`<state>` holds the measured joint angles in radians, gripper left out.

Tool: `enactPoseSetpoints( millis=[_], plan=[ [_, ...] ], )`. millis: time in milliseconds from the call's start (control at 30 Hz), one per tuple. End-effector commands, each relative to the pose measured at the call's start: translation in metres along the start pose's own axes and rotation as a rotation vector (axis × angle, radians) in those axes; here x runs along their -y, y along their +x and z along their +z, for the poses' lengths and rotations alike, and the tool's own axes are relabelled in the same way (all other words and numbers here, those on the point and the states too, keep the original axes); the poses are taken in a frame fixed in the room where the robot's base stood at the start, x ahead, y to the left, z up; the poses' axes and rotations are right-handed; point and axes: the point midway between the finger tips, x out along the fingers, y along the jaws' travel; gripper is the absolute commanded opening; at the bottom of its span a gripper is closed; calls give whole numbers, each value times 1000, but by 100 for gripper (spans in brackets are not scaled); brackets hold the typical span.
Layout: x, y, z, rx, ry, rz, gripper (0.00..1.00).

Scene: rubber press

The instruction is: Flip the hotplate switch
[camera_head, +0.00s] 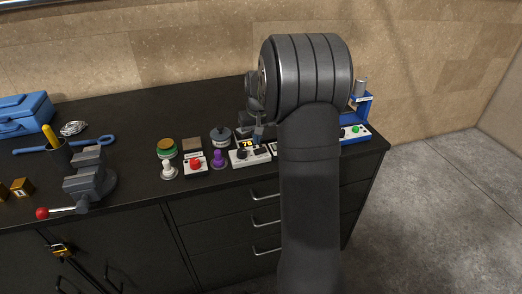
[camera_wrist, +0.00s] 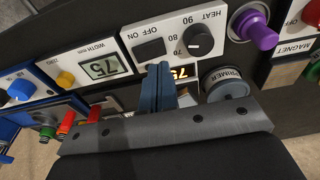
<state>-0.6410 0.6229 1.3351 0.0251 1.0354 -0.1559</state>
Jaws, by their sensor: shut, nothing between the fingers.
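The white heat panel (camera_wrist: 178,40) appears upside down in the wrist view. It has a black rocker switch (camera_wrist: 149,49) marked OFF and ON, and a black dial (camera_wrist: 197,40) marked 70, 80 and 90. I cannot tell which side of the switch is pressed. My gripper (camera_wrist: 160,66) is shut and empty, its fingertips close to the switch and the panel edge; contact is unclear. The fingers partly cover an orange-lit display (camera_wrist: 183,72). In the head view the panel (camera_head: 240,160) stands near the bench front, my gripper (camera_head: 259,132) just above it, and my arm hides part of the area.
A width display panel (camera_wrist: 96,67) and a primer jar (camera_wrist: 225,84) flank the heat panel. A purple knob (camera_wrist: 257,30) and red button (camera_head: 195,164) are nearby. A blue press (camera_head: 363,105) stands right; a vise (camera_head: 90,180) and blue toolbox (camera_head: 22,118) stand left.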

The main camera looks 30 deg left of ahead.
Motion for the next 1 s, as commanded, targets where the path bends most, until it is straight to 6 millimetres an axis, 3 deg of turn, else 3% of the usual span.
enactPoseSetpoints(
  millis=[500,833,1000],
  plan=[
    [0,-37,-6,-1,0,0,0],
    [0,-37,-6,0,0,0,0],
    [0,-24,-3,3,0,0,0]
  ],
)
